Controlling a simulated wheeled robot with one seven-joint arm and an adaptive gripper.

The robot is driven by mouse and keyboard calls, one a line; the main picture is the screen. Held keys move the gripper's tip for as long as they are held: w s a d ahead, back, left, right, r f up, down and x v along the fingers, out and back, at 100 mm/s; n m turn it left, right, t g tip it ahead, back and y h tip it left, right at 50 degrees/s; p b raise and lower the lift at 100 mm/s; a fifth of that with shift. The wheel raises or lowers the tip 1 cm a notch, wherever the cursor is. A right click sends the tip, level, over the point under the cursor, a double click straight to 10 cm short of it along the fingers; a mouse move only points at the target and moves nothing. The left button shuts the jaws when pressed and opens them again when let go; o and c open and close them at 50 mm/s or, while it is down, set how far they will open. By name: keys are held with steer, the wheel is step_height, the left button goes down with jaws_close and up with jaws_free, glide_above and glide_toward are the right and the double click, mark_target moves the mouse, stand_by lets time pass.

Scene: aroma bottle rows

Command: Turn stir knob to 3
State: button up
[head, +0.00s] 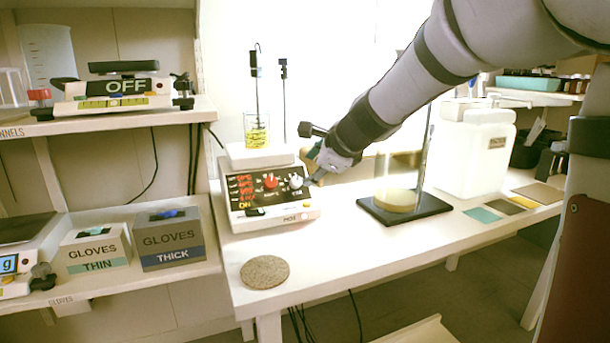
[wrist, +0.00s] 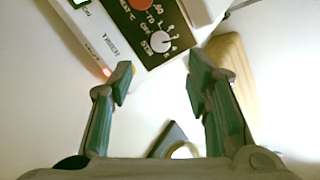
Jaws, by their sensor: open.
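The hotplate stirrer (head: 268,212) stands on the white bench with its dark control panel facing front. Its white stir knob (head: 296,182) is at the panel's right side, beside a red knob (head: 270,181). In the wrist view the stir knob (wrist: 161,42) sits by the word STIR, with small marks around it. Its pointer setting is too small to tell. My gripper (head: 314,169) is at the right end of the panel, close to the stir knob. In the wrist view my gripper (wrist: 160,76) is open and empty, its fingertips just short of the knob.
A beaker of yellow liquid (head: 256,132) stands on the hotplate, with a thin probe in it. A dark-based stand (head: 425,213) is to the right, and a white jug (head: 475,160) behind it. A round cork mat (head: 264,272) lies in front on the bench.

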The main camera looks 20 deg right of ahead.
steer(key=shift+v, duration=1.1)
steer(key=s+a+f+n+g+y, duration=0.1)
steer(key=s+a+n+g, duration=0.1)
steer(key=s+a+n, duration=0.55)
steer(key=s+a+f+n+g+y, duration=0.1)
steer(key=s+a+f+n+g, duration=0.2)
steer(key=s, duration=0.7)
steer(key=s+d+f+n+g+h, duration=0.1)
steer(key=s+f+n+g+h, duration=0.15)
steer(key=s+n, duration=0.75)
steer(key=s+d+f+n+g+h, duration=0.1)
steer(key=s+f+n+g, duration=0.25)
steer(key=s, duration=1.25)
step_height(320, 180, up, 35)
steer(key=t+p, duration=0.4)
steer(key=p, duration=3)
steer(key=shift+w+t, duration=0.25)
steer(key=shift+t, duration=0.05)
